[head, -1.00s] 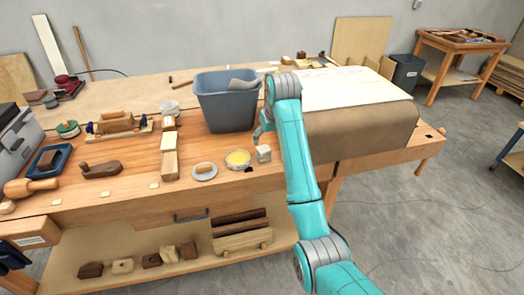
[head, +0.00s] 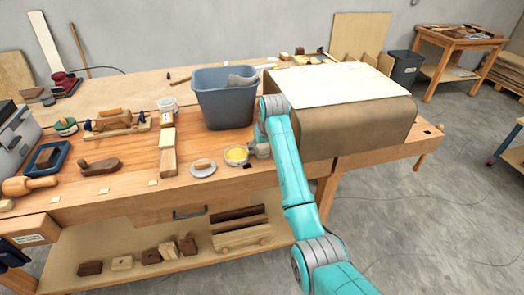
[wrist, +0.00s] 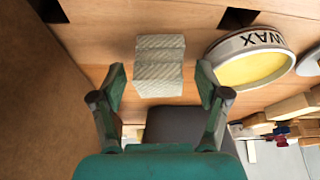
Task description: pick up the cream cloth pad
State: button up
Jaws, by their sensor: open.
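The cream cloth pad (wrist: 160,65) is a small folded, ribbed block lying on the wooden bench top in the wrist view. My gripper (wrist: 160,85) is open, with one finger to the left and one to the right of the pad's near end. Most of the pad extends beyond the fingertips, and neither finger appears to touch it. In the head view my gripper (head: 258,150) is low over the bench, just right of the wax tin (head: 236,156), and largely hides the pad.
The wax tin also shows close to the right finger in the wrist view (wrist: 245,70). A brown covered block (head: 355,130) stands close on the right in the head view. A grey-blue bin (head: 225,105) stands behind. A small white dish (head: 203,170) lies left of the tin.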

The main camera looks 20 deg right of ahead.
jog(key=shift+c, duration=0.2)
jog(key=c, duration=1.1)
jog(key=shift+o, duration=0.2)
notch_tip(320, 180, up, 10)
jog(key=shift+r, duration=0.1)
jog(key=o, duration=0.4)
jog(key=c, duration=0.4)
